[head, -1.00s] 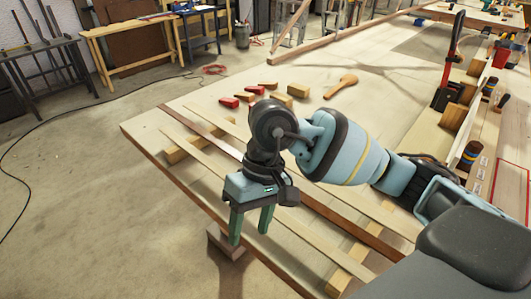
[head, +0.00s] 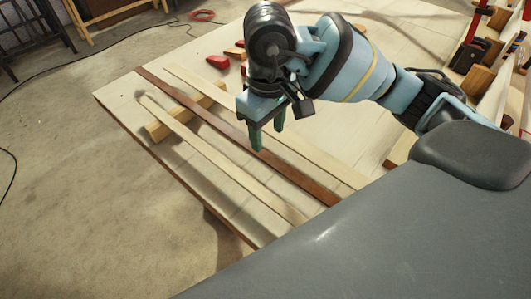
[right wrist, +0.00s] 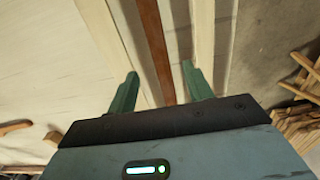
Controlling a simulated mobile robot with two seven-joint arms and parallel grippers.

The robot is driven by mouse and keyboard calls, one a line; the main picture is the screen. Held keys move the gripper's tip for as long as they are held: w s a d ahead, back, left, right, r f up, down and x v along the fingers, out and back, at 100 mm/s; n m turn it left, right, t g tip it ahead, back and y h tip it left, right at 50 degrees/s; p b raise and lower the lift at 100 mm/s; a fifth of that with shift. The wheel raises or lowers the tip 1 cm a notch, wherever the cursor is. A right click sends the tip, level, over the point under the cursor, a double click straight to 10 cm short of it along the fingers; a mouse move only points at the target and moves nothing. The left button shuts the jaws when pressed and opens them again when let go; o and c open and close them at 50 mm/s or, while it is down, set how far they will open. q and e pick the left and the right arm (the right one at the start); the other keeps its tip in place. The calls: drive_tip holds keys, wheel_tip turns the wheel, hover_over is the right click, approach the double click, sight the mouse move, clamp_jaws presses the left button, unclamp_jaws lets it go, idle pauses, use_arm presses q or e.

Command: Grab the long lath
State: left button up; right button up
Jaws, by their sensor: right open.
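Three laths lie side by side across the workbench. A dark brown lath (head: 205,115) runs between a pale lath (head: 215,155) nearer the bench's left edge and another pale lath (head: 315,157) on its other side. I cannot tell for sure which is the longest. My right gripper (head: 267,138) is open, pointing down above the dark lath. In the right wrist view the dark lath (right wrist: 152,35) passes between the open fingers (right wrist: 160,82), with a gap on both sides. My left gripper is not in view.
The workbench (head: 120,105) ends at its left edge, with floor beyond. A wooden crosspiece (head: 160,130) lies under the laths. Red blocks (head: 217,62) lie beyond the gripper. Clamps and wood pieces stand at the right (head: 475,50).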

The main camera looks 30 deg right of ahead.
sight(266, 155)
drive_tip(key=shift+w+f, duration=0.1)
drive_tip(key=shift+f, duration=0.9)
drive_tip(key=f, duration=0.3)
drive_tip(key=shift+w+f+p, duration=0.15)
drive_tip(key=shift+w+p, duration=0.1)
drive_tip(key=shift+p, duration=0.1)
drive_tip(key=shift+f, duration=0.55)
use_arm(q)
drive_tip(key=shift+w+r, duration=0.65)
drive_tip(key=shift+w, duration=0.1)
use_arm(e)
clamp_jaws()
